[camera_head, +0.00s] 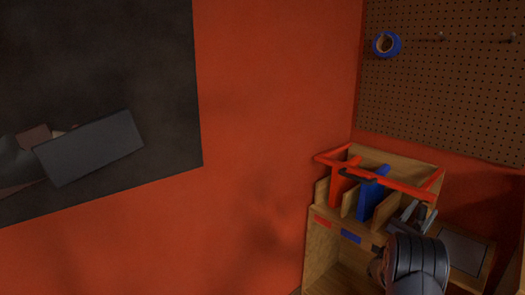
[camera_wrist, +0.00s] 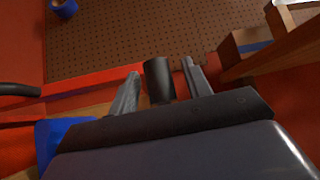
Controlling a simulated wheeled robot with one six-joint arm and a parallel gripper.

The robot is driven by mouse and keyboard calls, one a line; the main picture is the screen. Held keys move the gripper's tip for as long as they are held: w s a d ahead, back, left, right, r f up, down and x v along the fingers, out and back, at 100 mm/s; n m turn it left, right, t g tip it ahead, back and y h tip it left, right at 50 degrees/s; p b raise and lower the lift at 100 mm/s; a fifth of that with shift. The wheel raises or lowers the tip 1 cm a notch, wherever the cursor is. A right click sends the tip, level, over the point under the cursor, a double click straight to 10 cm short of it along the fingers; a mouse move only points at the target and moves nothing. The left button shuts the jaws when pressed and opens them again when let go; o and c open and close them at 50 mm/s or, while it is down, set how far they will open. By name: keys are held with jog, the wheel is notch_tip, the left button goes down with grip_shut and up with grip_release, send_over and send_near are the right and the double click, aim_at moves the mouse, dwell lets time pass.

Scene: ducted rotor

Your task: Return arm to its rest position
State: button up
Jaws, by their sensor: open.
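My gripper (camera_head: 412,216) is at the lower right in the head view, its grey fingers pointing up beside a wooden slotted holder (camera_head: 318,250). In the wrist view my gripper (camera_wrist: 162,76) has its two fingers spread apart. A dark cylinder (camera_wrist: 158,82) shows between the fingers; I cannot tell whether it lies between them or behind, or whether it touches them. My dark, rounded wrist hides part of the holder's right side in the head view.
The holder has a red frame (camera_head: 330,158) with a black grip (camera_head: 357,173), and a blue panel (camera_head: 371,196) stands in it. Blue tape (camera_head: 386,45) hangs on the pegboard (camera_head: 450,90). A grey-topped wooden surface (camera_head: 463,250) is close right of my wrist. Red wall is left.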

jog(key=shift+a+f+n+t+y, duration=0.15)
jog(key=shift+n+t+y, duration=0.15)
jog(key=shift+n+t, duration=0.1)
jog(key=v, duration=1)
jog(key=x, duration=1)
jog(key=shift+d+r+m+g+h, duration=0.25)
jog(key=shift+m+g+h, duration=0.15)
jog(key=shift+m+g, duration=0.4)
jog(key=shift+s+d+f+m+g+h, duration=0.1)
jog(key=shift+m+g+h, duration=0.05)
jog(key=shift+m+g, duration=0.4)
jog(key=shift+s+d+r+m+g+h, duration=0.1)
jog(key=shift+m+g+h, duration=0.1)
jog(key=shift+m+g, duration=0.35)
jog(key=shift+s+f+m+g+h, duration=0.1)
jog(key=shift+m+g+h, duration=0.05)
jog(key=shift+m+g, duration=0.4)
